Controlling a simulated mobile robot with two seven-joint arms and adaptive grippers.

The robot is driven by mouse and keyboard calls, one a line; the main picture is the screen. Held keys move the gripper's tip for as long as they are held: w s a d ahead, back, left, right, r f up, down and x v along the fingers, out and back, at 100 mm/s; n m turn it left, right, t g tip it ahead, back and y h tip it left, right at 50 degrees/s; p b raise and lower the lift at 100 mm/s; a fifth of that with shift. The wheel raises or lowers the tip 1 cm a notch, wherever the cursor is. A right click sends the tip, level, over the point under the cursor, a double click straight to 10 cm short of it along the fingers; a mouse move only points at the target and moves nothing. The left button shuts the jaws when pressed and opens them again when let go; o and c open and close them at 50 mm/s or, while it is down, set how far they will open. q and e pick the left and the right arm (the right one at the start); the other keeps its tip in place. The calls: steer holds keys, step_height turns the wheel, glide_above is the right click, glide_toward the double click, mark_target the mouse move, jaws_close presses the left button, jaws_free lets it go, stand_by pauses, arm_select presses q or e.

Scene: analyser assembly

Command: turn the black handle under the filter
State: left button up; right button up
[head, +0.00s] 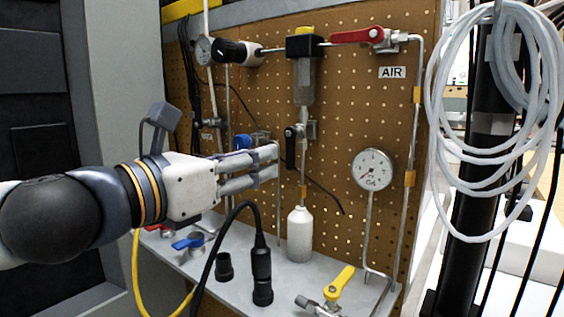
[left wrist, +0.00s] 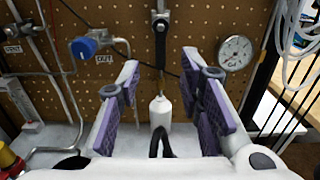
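The filter (head: 304,82) has a black head with a yellow cap and a grey bowl, and hangs on the brown pegboard. Below it the black handle (head: 290,148) points downward along the thin vertical pipe. The handle also shows in the left wrist view (left wrist: 160,38), at top centre between the fingers. My left gripper (head: 276,160) is open and empty, its fingertips just left of the handle in the head view. In the left wrist view the fingers (left wrist: 160,70) are wide apart, with nothing between their pads. My right gripper is not in view.
A white bottle (head: 300,234) stands under the pipe on the grey shelf (head: 228,286). A pressure gauge (head: 371,169) is to the right, a red handle (head: 356,36) above. A blue knob (left wrist: 84,47) is left of the fingers. Black plugs and a yellow-handled valve (head: 339,284) are on the shelf.

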mark_target(288, 151)
arm_select(q)
steer(key=x, duration=0.8)
steer(key=shift+w+d+f, duration=0.1)
steer(key=shift+w+d, duration=0.1)
steer(key=shift+d, duration=0.05)
jaws_close()
